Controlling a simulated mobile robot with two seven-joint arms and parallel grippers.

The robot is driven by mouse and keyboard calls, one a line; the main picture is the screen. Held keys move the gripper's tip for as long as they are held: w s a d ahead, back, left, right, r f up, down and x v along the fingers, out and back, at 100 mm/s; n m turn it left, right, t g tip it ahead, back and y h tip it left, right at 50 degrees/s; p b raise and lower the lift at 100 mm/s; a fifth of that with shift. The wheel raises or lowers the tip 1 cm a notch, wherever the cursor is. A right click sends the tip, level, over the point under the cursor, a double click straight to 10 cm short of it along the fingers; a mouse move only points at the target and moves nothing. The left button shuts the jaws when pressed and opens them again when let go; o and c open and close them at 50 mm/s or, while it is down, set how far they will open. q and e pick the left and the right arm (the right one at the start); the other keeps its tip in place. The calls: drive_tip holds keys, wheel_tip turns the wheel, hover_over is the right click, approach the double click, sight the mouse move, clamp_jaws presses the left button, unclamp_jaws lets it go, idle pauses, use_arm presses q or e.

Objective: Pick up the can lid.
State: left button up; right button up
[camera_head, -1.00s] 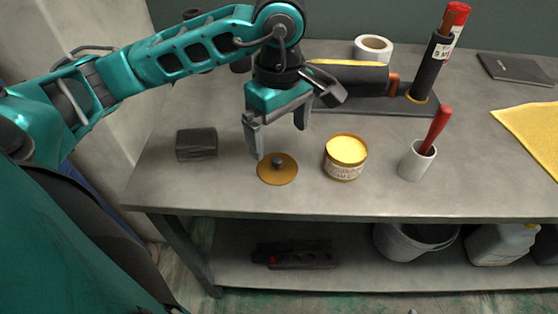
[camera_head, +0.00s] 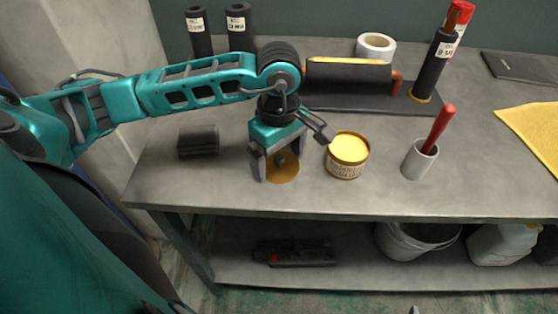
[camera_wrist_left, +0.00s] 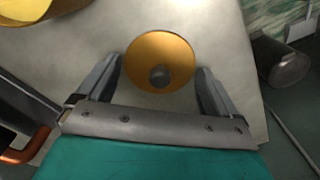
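The can lid (camera_head: 283,175) is a round, flat, gold-brown disc with a grey knob in its middle, lying on the workbench (camera_head: 230,196). It also shows in the left wrist view (camera_wrist_left: 160,50). My left gripper (camera_head: 279,170) is open and points down over the lid, partly hiding it in the head view. In the left wrist view my left gripper (camera_wrist_left: 160,88) has its two fingers apart, one on each side of the lid and knob, with nothing held. The open can (camera_head: 347,157) with yellow contents stands just right of the lid. My right gripper is not in view.
A dark block (camera_head: 198,141) lies left of the gripper. A white cup (camera_head: 419,160) with a red-handled tool stands right of the can. Behind are a dark tray (camera_head: 350,99), a white tape roll (camera_head: 376,46) and black cylinders (camera_head: 240,27). A yellow cloth (camera_head: 535,130) lies right.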

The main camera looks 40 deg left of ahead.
use_arm(q)
drive_tip(key=c, duration=0.6)
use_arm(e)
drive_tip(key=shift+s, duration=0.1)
use_arm(q)
drive_tip(key=shift+r, duration=0.15)
